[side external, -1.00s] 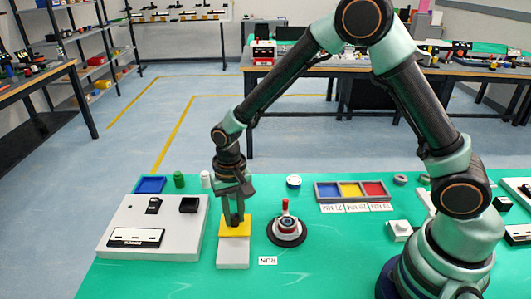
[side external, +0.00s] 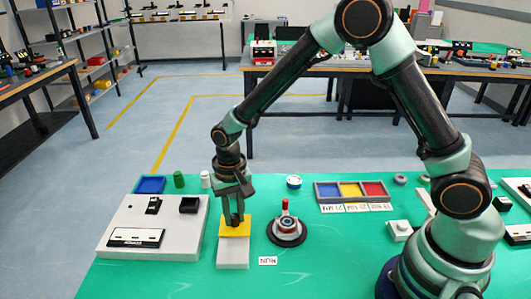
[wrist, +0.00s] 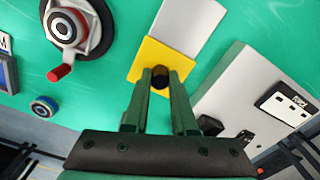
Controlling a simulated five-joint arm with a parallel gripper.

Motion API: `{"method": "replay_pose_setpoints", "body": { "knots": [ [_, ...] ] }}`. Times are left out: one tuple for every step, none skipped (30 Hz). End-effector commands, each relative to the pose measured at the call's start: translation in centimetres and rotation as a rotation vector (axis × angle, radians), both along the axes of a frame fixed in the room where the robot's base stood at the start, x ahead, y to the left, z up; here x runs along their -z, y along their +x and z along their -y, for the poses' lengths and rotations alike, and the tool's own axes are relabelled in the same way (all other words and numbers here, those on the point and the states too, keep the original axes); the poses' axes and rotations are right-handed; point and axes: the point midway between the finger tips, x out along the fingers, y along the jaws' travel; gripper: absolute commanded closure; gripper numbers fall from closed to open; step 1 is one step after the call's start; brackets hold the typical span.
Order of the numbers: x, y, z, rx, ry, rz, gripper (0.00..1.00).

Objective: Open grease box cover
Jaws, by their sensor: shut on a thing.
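The grease box (side external: 233,254) is a pale grey block on the green table, left of centre in the side view. Its yellow cover (side external: 240,229) lies on the far end of the box. My gripper (side external: 234,222) points down over the cover and is shut on a dark round knob on top of it. In the wrist view the knob (wrist: 160,77) sits between my two fingertips. The yellow cover (wrist: 148,60) is under them, and the grey box (wrist: 186,25) runs out beyond it. The side view does not show clearly whether the cover is raised.
A grey panel (side external: 118,215) with black switches stands close on the left. A round dial with a red handle (side external: 286,229) is close on the right. A blue tray (side external: 150,184) and a green cylinder (side external: 179,180) lie behind. A three-colour bin (side external: 327,190) is farther right.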

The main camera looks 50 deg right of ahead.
Motion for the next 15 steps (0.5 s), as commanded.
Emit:
{"method": "replay_pose_setpoints", "body": {
  "knots": [
    [-0.1,-0.1,0.1,0.002,-0.001,-0.004,1.0],
    [-0.1,-0.1,0.1,0.002,-0.001,-0.004,1.0],
    [-0.1,-0.1,0.1,0.002,-0.001,-0.004,1.0],
    [-0.1,-0.1,0.1,0.002,-0.002,-0.004,1.0],
    [-0.1,-0.2,0.0,0.001,-0.002,-0.004,1.0],
    [-0.1,-0.4,-0.3,0.0,-0.002,-0.004,1.0],
    [-0.1,-0.7,-0.6,-0.002,-0.001,-0.005,1.0],
    [-0.1,-1.1,-1.0,-0.004,-0.002,-0.005,1.0],
    [-0.1,-1.7,-1.6,-0.005,-0.001,-0.005,1.0],
    [-0.1,-2.1,-2.1,-0.006,-0.002,-0.004,1.0],
    [-0.1,-2.6,-2.5,-0.005,-0.002,-0.004,1.0],
    [-0.1,-3.2,-3.1,-0.006,-0.002,-0.005,1.0],
    [-0.1,-3.6,-3.5,-0.005,-0.002,-0.005,1.0],
    [-0.1,-3.9,-3.8,-0.006,-0.002,-0.004,1.0],
    [-0.1,-4.3,-4.2,-0.003,-0.002,-0.004,1.0]
  ]
}}
